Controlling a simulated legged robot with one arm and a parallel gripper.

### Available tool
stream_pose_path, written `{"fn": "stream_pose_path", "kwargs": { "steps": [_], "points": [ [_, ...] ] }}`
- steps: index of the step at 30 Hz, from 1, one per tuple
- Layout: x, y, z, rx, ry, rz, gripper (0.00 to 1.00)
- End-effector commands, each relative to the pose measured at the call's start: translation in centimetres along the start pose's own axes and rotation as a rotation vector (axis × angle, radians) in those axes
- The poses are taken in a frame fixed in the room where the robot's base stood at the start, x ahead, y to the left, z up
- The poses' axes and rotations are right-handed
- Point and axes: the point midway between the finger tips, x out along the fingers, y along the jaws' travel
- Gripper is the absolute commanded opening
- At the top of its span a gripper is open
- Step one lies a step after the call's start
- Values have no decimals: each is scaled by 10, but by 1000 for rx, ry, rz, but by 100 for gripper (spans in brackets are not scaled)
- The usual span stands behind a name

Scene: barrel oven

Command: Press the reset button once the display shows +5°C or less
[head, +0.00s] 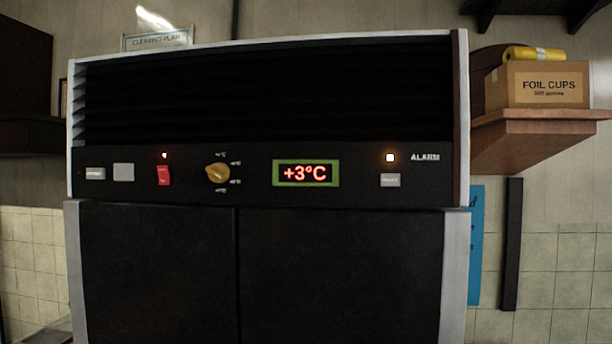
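The display (306,173) in a green frame on the black control panel reads +3°C in red digits. A small pale grey button (390,180) with lettering too small to read sits to its right, below a lit amber-white lamp (390,158) and beside the word ALARM. It looks like the reset button. A yellow knob (217,173) and a red switch (164,176) with a lit red lamp (165,155) above it are to the left of the display. My gripper is not in view.
The appliance has a dark slatted grille above and black doors (340,270) below. A wooden shelf (535,125) at the right bears a FOIL CUPS box (545,84) and a yellow roll (533,54). The space before the panel looks clear.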

Motion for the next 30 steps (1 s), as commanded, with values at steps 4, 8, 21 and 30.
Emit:
{"fn": "stream_pose_path", "kwargs": {
  "steps": [4,8,21,30],
  "points": [
    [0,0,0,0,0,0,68],
    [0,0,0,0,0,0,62],
    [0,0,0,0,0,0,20],
    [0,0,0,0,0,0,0]
  ]
}}
